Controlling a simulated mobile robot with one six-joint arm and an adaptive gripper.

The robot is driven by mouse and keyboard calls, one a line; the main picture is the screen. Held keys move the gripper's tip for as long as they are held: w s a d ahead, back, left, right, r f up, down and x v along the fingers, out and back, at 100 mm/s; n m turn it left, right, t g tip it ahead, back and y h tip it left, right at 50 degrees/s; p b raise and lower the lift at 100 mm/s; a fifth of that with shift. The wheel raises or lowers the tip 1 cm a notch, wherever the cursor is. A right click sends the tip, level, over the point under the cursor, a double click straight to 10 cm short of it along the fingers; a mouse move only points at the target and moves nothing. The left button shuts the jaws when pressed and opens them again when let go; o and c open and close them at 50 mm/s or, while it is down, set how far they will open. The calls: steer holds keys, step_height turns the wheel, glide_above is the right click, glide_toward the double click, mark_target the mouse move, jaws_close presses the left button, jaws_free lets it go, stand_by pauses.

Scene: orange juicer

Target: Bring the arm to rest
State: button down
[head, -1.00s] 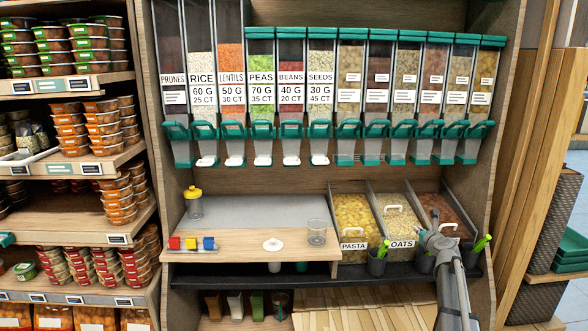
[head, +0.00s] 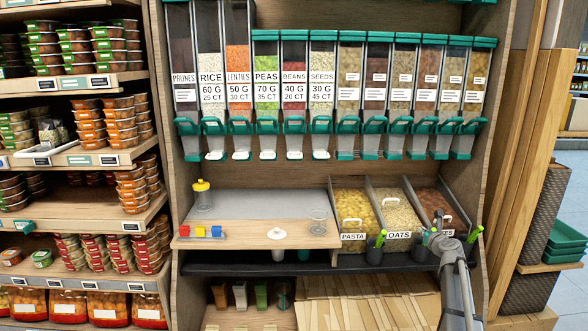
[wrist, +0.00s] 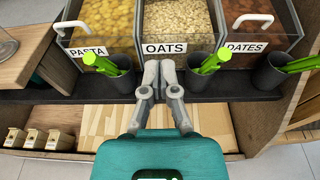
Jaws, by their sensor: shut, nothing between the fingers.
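My gripper (wrist: 160,75) is shut and empty in the wrist view. Its fingertips are over the dark ledge, in front of the oats bin (wrist: 178,22) and between two dark cups with green-handled tools. In the head view my arm comes up from the lower right, and the gripper end (head: 438,222) is in front of the bins, near the dates bin (head: 432,203). The fingertips are hard to make out there.
The pasta bin (head: 357,205) is left of the oats. A wooden counter (head: 255,236) holds a yellow-lidded jar (head: 202,195), coloured blocks (head: 201,232) and a clear glass (head: 318,222). Dispensers (head: 295,90) hang above. Shelves of packed tubs (head: 75,140) stand at left.

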steer(key=s+a+f+n+g+y, duration=0.2)
steer(key=s+a+f+n+g, duration=0.25)
steer(key=s+a+n, duration=0.45)
steer(key=s+a+f+n+g+y, duration=0.25)
steer(key=s+a+f+n, duration=0.25)
steer(key=a+n, duration=0.6)
steer(key=s+a+f+n+g+h, duration=0.2)
steer(key=s+a+f+n+g, duration=0.15)
steer(key=s+n, duration=0.6)
steer(key=s+a+f+n+g+h, duration=0.25)
steer(key=s+a+n+g, duration=0.3)
steer(key=s, duration=0.75)
step_height(320, 180, up, 28)
steer(key=d+p, duration=0.1)
steer(key=p, duration=2.6)
steer(key=shift+f+h, duration=0.15)
steer(key=shift+h, duration=0.15)
